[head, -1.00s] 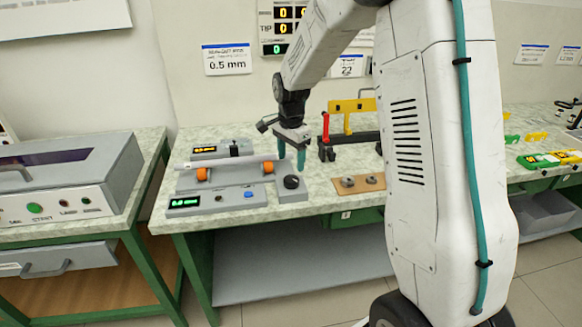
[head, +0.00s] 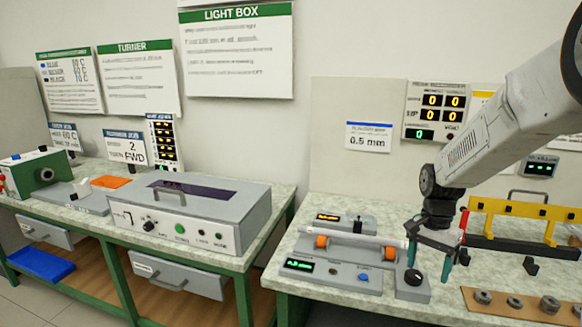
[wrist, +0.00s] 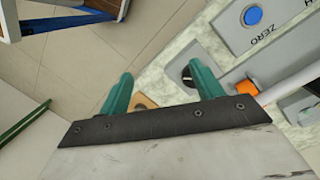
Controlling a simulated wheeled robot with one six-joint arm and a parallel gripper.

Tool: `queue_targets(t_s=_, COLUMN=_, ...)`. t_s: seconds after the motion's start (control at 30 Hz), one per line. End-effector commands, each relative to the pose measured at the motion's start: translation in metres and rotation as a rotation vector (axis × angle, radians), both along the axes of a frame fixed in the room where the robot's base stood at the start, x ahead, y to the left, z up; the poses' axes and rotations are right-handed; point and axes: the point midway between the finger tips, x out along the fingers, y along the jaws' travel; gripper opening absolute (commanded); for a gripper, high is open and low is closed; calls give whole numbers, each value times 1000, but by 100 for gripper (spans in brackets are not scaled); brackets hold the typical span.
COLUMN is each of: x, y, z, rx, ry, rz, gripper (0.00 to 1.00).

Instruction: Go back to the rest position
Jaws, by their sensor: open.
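My gripper (head: 430,262) hangs from my arm at the right of the head view, over the right bench. Its two teal fingers are apart, with nothing between them. In the wrist view my gripper (wrist: 160,95) also shows both teal fingers spread and empty. Just below and beside it in the head view is a grey block with a black knob (head: 413,278). Left of the gripper, a white rod (head: 360,239) lies across the orange rollers of a grey measuring device (head: 335,272).
A yellow-and-black rack with a red post (head: 520,208) stands right of my gripper. A wooden board with metal pieces (head: 515,304) lies at the front right. A grey light box (head: 195,215) sits on the left bench. A floor gap separates the benches.

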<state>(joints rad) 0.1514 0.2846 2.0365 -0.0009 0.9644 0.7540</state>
Motion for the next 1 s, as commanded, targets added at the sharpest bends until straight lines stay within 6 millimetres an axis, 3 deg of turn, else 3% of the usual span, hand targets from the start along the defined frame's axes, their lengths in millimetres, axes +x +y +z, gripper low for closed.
queue_targets(t_s=0.27, x=-86, y=25, z=59, rx=52, ry=12, rz=362, gripper=66)
queue_targets(t_s=0.4, x=-140, y=39, z=88, rx=72, ry=-6, rz=551, gripper=66)
queue_targets(t_s=0.7, x=-241, y=60, z=122, rx=64, ry=-89, rz=842, gripper=66)
queue_targets(t_s=0.83, x=-269, y=65, z=129, rx=37, ry=-148, rz=881, gripper=66)
queue_targets(t_s=1.0, x=-283, y=69, z=138, rx=2, ry=-221, rz=898, gripper=66)
